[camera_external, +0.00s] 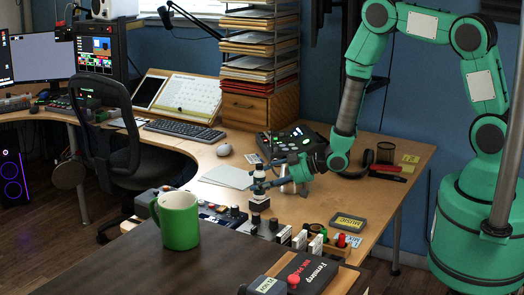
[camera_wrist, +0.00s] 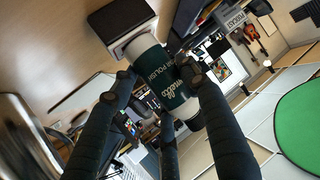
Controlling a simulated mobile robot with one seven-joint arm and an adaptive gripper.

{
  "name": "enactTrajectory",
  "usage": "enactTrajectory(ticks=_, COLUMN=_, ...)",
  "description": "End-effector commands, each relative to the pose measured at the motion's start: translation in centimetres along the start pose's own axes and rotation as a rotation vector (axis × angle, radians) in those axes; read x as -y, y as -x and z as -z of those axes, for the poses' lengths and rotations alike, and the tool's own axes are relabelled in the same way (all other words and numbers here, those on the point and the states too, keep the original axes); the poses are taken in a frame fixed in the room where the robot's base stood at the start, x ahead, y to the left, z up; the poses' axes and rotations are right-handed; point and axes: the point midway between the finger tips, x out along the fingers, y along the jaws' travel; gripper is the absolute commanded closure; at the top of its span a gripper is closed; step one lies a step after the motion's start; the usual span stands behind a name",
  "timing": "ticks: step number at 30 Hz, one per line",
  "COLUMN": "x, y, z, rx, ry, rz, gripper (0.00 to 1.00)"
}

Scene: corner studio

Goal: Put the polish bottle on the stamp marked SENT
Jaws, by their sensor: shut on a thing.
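The polish bottle (camera_wrist: 160,75) is white and dark green with POLISH on its label. My gripper (camera_wrist: 165,85) is shut on it, with dark fingers around its body. A dark-edged block with a pale face (camera_wrist: 118,18) meets one end of the bottle; I cannot tell if it is part of it. In the external view, my gripper (camera_external: 270,184) holds the bottle (camera_external: 258,188) upright above the row of small items at the desk's edge. A grey-black block with a pale label (camera_external: 265,285) lies at the front; its lettering, perhaps SENT, is too small to be sure.
A red-lettered black box (camera_external: 312,272), a yellow-labelled pad (camera_external: 348,222) and several small stamps lie nearby. A silver bottle (camera_external: 287,180) stands behind my gripper.

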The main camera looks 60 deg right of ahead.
Motion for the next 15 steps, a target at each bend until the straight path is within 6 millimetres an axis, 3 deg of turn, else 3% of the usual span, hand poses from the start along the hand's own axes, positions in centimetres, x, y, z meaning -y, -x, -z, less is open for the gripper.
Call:
enactTrajectory(ticks=12, x=-0.01, y=-0.16, z=-0.31, rx=-0.001, ry=0.001, rz=0.000, gripper=0.84)
enactTrajectory(ticks=13, x=0.00, y=-0.12, z=-0.26, rx=0.000, ry=0.001, rz=0.000, gripper=0.50)
enactTrajectory(ticks=15, x=0.00, y=-0.10, z=-0.23, rx=0.000, ry=0.001, rz=0.000, gripper=0.37)
